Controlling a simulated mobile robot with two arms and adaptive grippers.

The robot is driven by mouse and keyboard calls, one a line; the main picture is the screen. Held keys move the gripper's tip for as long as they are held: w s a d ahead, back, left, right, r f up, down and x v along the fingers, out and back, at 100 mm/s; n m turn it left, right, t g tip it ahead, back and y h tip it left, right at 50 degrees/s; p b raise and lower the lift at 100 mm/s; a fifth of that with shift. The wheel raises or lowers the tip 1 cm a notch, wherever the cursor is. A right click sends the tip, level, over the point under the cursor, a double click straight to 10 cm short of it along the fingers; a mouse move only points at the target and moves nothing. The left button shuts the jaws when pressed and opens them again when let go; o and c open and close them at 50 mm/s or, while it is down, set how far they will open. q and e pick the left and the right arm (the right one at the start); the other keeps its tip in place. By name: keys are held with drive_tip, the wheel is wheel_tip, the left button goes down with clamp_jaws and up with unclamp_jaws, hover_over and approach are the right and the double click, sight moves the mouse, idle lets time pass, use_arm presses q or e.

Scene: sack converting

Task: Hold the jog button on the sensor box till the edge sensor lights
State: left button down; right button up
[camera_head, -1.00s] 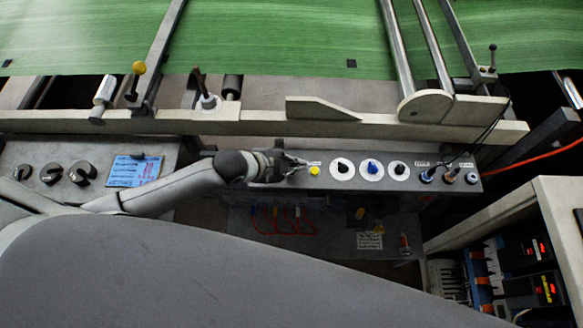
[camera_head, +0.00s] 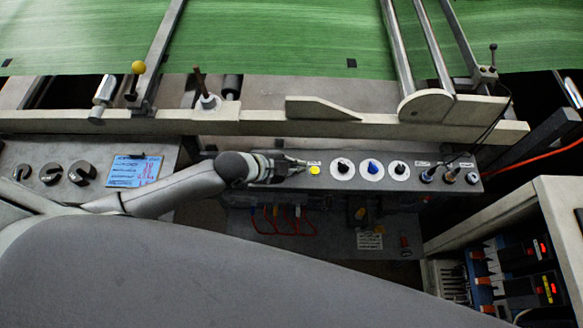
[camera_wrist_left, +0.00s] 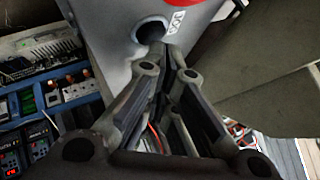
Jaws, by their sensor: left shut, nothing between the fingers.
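A long grey control panel (camera_head: 440,190) runs below the machine's rail. It carries a yellow button (camera_head: 314,170) at its left part, with a small yellow label above it. My left gripper (camera_head: 303,166) lies over the panel from the left, its fingertips just left of the yellow button; I cannot tell whether they touch it. In the left wrist view my left gripper (camera_wrist_left: 168,68) is shut and empty, in front of a grey box face (camera_wrist_left: 115,25) with a dark round part and a label. I cannot make out a lit edge sensor. My right gripper is not in view.
Black and blue knobs (camera_head: 373,168) on white discs sit right of the yellow button. Green sheet (camera_head: 270,40) runs behind the rail (camera_head: 250,122). A cabinet (camera_head: 560,220) with red displays stands at the right. Red cables (camera_head: 285,222) hang below the panel.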

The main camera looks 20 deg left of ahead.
use_arm(q)
drive_tip(key=shift+f, duration=0.5)
idle(1.4)
idle(3.1)
drive_tip(key=shift+r+p, duration=0.75)
drive_tip(key=shift+r, duration=0.25)
wheel_tip(320, 180, up, 5)
drive_tip(key=p, duration=0.5)
idle(0.8)
